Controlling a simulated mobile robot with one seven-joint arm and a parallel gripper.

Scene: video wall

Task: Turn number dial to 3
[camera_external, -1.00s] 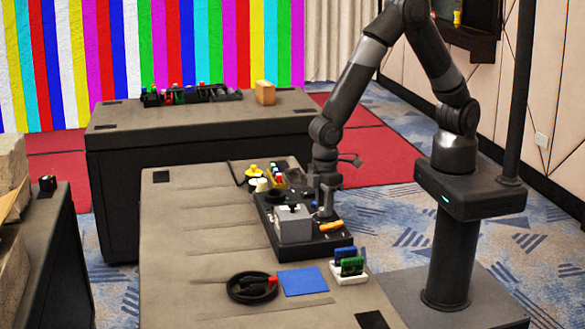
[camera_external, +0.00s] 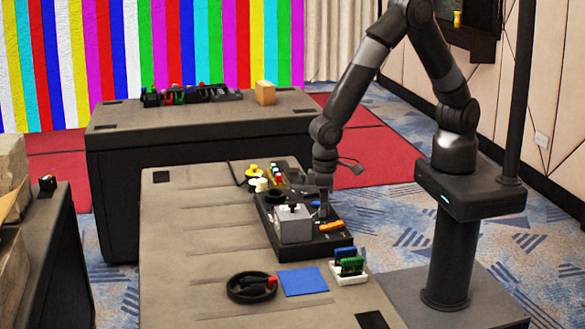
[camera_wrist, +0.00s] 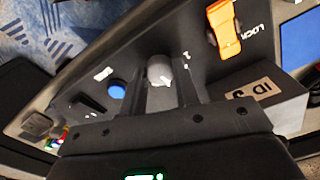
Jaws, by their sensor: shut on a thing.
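The number dial shows in the wrist view as a small pale grey knob (camera_wrist: 160,72) on the black panel (camera_wrist: 85,65). My gripper (camera_wrist: 163,80) has one finger on each side of the knob and is shut on it. Small white markings lie on the panel around the knob, too blurred to read. In the external view my gripper (camera_external: 324,208) points down at the right part of the black panel (camera_external: 318,246); the knob is hidden there.
An orange switch (camera_wrist: 223,28) by the word LOCK and a blue button (camera_wrist: 117,90) flank the knob. A grey box (camera_external: 293,226) stands close by on the panel. A blue square (camera_external: 302,281), a black wheel (camera_external: 240,288) and a white rack (camera_external: 350,278) lie in front.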

